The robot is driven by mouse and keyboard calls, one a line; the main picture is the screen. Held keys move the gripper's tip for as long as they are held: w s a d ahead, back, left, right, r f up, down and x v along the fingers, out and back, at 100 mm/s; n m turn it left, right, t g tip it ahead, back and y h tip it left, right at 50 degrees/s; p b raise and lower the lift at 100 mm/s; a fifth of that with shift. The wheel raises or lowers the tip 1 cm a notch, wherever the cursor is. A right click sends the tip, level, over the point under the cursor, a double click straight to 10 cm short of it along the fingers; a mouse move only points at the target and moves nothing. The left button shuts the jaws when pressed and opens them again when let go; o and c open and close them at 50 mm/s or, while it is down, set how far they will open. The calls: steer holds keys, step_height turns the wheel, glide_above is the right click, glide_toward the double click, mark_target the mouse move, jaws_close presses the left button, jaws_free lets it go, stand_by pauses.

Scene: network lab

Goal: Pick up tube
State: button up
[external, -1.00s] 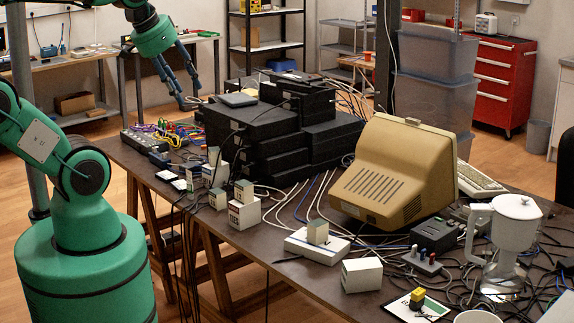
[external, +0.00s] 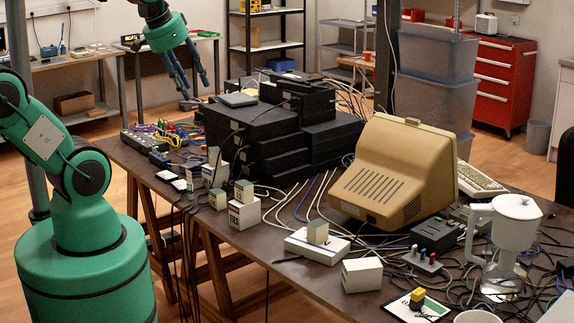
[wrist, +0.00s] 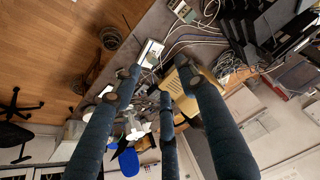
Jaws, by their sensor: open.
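My gripper (external: 195,91) hangs from the arm at the upper left of the external view, above the left far end of the cluttered table, with its fingers pointing down. Its dark blue fingers are spread and empty. In the wrist view the three fingers of my gripper (wrist: 158,82) reach in from below, with the table and floor beyond them. I cannot make out a tube for certain in either view; it may be hidden among the clutter or too small to tell.
The dark table (external: 300,285) holds stacked black boxes (external: 262,150), a beige monitor (external: 392,175), a white coffee maker (external: 510,235), several small pale boxes and many loose cables. A red drawer cabinet (external: 497,85) stands behind. Wooden floor is open on the left.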

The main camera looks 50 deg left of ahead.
steer(key=w+a+f+m+g, duration=0.2)
steer(key=w+a+f+m, duration=0.15)
steer(key=w+a, duration=0.65)
steer(key=m+g+b, duration=0.3)
steer(key=m, duration=0.4)
glide_above(188, 173)
steer(key=shift+n, duration=0.25)
step_height(188, 173, down, 33)
steer(key=shift+d+r, duration=0.1)
steer(key=shift+r, duration=0.05)
steer(key=shift+f+b, duration=0.7)
steer(key=shift+f, duration=3.7)
